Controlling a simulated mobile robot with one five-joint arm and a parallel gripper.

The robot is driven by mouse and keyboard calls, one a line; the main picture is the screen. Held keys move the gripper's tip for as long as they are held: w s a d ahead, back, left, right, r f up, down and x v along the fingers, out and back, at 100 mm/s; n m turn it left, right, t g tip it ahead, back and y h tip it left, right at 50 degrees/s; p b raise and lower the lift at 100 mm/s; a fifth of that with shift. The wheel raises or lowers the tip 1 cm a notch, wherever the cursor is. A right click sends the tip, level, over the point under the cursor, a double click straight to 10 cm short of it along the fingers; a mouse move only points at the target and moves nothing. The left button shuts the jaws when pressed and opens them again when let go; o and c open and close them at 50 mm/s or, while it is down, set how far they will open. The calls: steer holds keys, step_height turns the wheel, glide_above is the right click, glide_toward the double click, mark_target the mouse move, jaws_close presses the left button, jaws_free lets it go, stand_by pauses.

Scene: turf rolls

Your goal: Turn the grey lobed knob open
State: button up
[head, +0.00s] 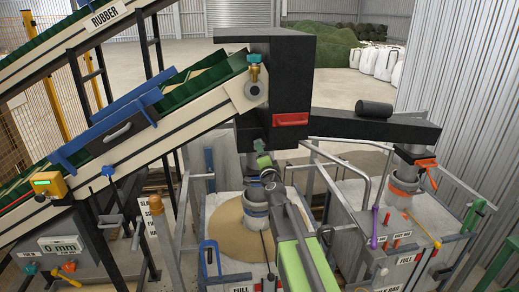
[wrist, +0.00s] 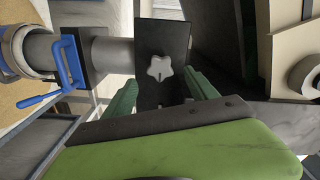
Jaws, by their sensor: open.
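The grey lobed knob (wrist: 160,67) is a star shape on a black plate (wrist: 165,37) in the wrist view. A short dark slot mark shows on it. My gripper (wrist: 162,78) is open, with its green fingers on either side of the line to the knob. The knob appears beyond the fingertips; I cannot tell how large the gap is. In the head view my gripper (head: 264,160) is below the black housing (head: 280,85), near the grey pipe there. I cannot make out the knob in that view.
A blue-handled clamp (wrist: 70,62) sits on the grey pipe left of the knob in the wrist view. In the head view a red handle (head: 290,120) is on the housing, a conveyor (head: 150,120) rises at left, and railings (head: 345,175) stand at right.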

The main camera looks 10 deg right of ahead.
steer(key=s, duration=0.8)
steer(key=shift+s, duration=0.15)
steer(key=s+a+f+n+g+y+b, duration=0.1)
steer(key=s+a+f+n+g+b, duration=0.2)
steer(key=f, duration=0.6)
steer(key=s+a+f+n+g+y+b, duration=0.1)
steer(key=f+n+g+b, duration=0.15)
steer(key=f+b, duration=0.5)
steer(key=s+a+f+n+g+y+b, duration=0.1)
steer(key=s+a+f+n+g+b, duration=0.2)
steer(key=f, duration=0.7)
steer(key=s+d+f+n+g+h, duration=0.1)
steer(key=s+d+f+n+g, duration=0.2)
steer(key=s, duration=0.5)
steer(key=s+d+f+n+g+h, duration=0.2)
steer(key=s+d+f+n+g, duration=0.1)
steer(key=s+f+g, duration=0.3)
steer(key=s+d+f, duration=0.1)
steer(key=s+f, duration=0.1)
steer(key=s, duration=0.1)
steer(key=shift+s+d, duration=0.2)
steer(key=shift+s, duration=0.1)
